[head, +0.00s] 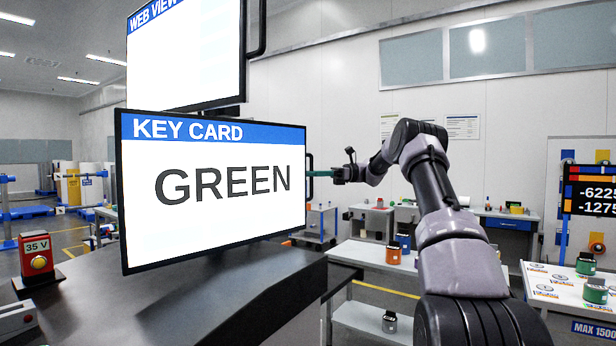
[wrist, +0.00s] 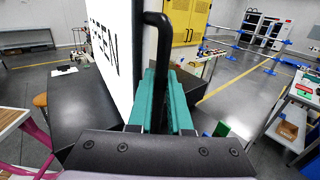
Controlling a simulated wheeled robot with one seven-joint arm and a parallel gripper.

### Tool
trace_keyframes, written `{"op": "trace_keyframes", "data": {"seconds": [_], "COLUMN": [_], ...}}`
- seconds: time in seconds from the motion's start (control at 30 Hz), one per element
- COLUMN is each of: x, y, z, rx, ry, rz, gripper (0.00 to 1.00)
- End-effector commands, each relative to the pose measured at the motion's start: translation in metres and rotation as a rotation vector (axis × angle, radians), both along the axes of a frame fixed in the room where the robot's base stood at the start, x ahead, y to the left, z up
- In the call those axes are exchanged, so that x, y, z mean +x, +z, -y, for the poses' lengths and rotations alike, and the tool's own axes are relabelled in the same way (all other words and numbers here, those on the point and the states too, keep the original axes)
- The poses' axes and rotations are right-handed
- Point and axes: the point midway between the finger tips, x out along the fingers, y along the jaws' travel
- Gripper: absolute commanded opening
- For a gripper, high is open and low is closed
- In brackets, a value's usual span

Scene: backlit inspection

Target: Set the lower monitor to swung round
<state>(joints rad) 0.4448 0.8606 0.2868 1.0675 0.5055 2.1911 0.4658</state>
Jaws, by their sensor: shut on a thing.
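The lower monitor (head: 215,190) stands on the dark desk and reads "KEY CARD" and "GREEN". Its screen is angled, with the right side farther from the head camera. A dark handle (wrist: 158,60) runs along its right edge. My gripper (head: 322,173) reaches that edge from the right. In the wrist view its teal fingers (wrist: 160,100) are closed around the handle, and the lower monitor's screen (wrist: 112,45) shows just left of it. The fingers hide the lower part of the handle.
The upper monitor (head: 185,60), reading "WEB VIEW", hangs above the lower one, with its own handle at the right. A red button box marked 35 V (head: 38,258) stands on the left. The dark desk (head: 230,300) lies below. Worktables with small devices stand at the right.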

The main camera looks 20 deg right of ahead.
Motion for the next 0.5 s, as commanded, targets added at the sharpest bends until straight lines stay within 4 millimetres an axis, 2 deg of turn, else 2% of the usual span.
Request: {"op": "trace_keyframes", "data": {"seconds": [0.2, 0.5], "x": [0.016, 0.020], "y": [0.000, 0.000], "z": [-0.004, -0.005], "rx": [0.002, 0.002], "ry": [-0.003, -0.004], "rz": [0.000, -0.002], "gripper": [0.00, 0.00]}}
